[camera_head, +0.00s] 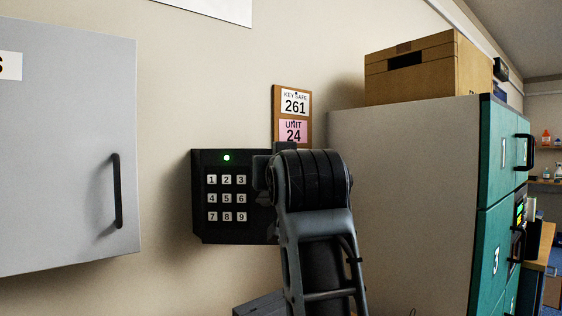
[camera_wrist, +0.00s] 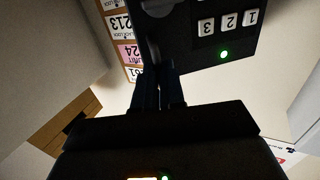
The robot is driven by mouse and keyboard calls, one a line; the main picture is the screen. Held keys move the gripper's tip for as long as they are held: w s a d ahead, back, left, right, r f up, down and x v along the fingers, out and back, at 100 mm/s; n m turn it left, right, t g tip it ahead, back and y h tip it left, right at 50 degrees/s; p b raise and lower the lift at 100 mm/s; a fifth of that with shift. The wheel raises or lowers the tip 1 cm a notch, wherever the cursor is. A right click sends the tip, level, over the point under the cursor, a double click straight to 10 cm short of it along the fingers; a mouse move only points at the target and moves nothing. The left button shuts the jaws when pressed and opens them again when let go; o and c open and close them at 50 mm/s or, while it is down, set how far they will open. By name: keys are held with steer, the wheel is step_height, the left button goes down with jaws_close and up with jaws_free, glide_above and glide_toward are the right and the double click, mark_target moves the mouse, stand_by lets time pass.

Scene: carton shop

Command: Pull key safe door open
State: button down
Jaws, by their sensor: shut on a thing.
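The key safe (camera_head: 220,228) is a black box on the wall with a number keypad and a lit green light. Its keypad and green light also show upside down in the wrist view (camera_wrist: 240,42). My gripper (camera_wrist: 160,82) is at the safe's right side in the head view, where my arm covers that side and the fingertips. In the wrist view its dark fingers are close together against the dark door beside the keypad, shut on the door's handle. The handle itself is mostly hidden. I cannot tell whether the door stands ajar.
A board with tags (camera_head: 294,103) reading 261 and 24 hangs just above the safe. A grey cabinet (camera_head: 70,150) with a black handle is at the left. A tall cabinet with teal doors (camera_head: 410,190) stands close on the right, with a cardboard box (camera_head: 415,75) on top.

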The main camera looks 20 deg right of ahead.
steer(key=s+a+m+g+h+b, duration=0.2)
steer(key=a+m+h, duration=0.1)
steer(key=a, duration=0.4)
steer(key=s+a+m+g+h+b, duration=0.1)
steer(key=s+a+m+h, duration=0.2)
steer(key=a+h, duration=0.2)
steer(key=shift+a+g+h+b, duration=0.3)
steer(key=shift+a+g+b, duration=0.1)
steer(key=shift+a, duration=0.7)
steer(key=shift+s, duration=0.1)
steer(key=c, duration=1.5)
jaws_free()
steer(key=shift+d+f, duration=0.1)
steer(key=shift+o, duration=1.4)
